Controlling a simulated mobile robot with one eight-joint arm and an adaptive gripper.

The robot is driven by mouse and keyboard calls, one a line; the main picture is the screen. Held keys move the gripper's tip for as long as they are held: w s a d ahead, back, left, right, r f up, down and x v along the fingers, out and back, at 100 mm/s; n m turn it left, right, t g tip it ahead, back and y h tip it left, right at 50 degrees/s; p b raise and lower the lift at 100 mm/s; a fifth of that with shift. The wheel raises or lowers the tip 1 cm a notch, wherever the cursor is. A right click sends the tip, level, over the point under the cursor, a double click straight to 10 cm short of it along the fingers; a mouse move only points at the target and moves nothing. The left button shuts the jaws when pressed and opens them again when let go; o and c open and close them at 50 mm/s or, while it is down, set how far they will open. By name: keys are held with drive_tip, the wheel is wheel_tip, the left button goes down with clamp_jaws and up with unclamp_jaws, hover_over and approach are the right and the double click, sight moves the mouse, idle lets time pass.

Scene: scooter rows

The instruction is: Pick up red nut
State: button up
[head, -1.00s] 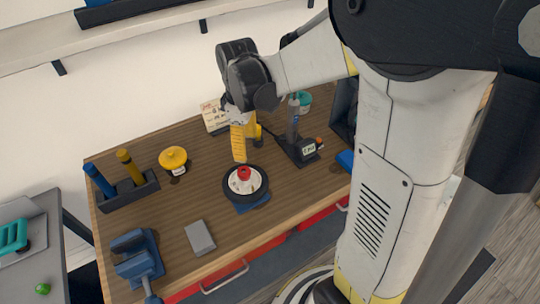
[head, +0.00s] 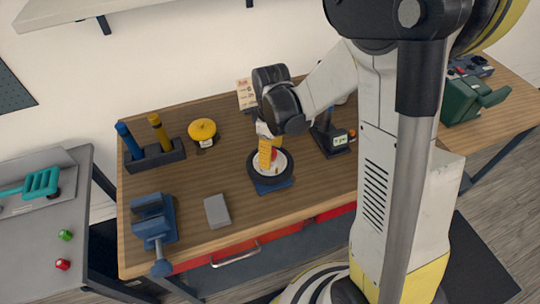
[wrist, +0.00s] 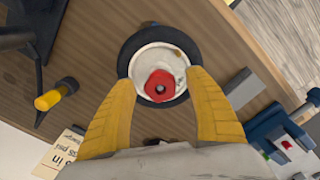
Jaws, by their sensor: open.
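The red nut (wrist: 160,86) sits at the middle of a white wheel hub with a black tyre (wrist: 128,52). In the head view the wheel (head: 286,173) lies flat on a blue base (head: 275,187) on the wooden bench, and the nut is mostly hidden behind my yellow fingers. My gripper (wrist: 164,75) is open. In the wrist view its two yellow fingers stand on either side of the hub, with the nut between them and apart from both. My gripper (head: 268,166) shows over the wheel in the head view.
On the bench (head: 235,160) stand a blue vise (head: 153,225), a grey block (head: 217,211), a yellow round object (head: 202,130), a holder with blue and yellow handles (head: 155,155) and a black gauge device (head: 335,142).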

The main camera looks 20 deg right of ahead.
drive_tip(key=c, duration=1.1)
drive_tip(key=shift+c, duration=0.2)
drive_tip(key=shift+r, duration=0.1)
drive_tip(key=shift+r, duration=0.55)
wheel_tip(320, 180, up, 3)
drive_tip(key=shift+f+p, duration=0.1)
drive_tip(key=shift+p, duration=0.65)
drive_tip(key=s+d+r+p, duration=0.2)
drive_tip(key=s+d+r, duration=0.5)
drive_tip(key=s, duration=0.2)
drive_tip(key=shift+d, duration=0.35)
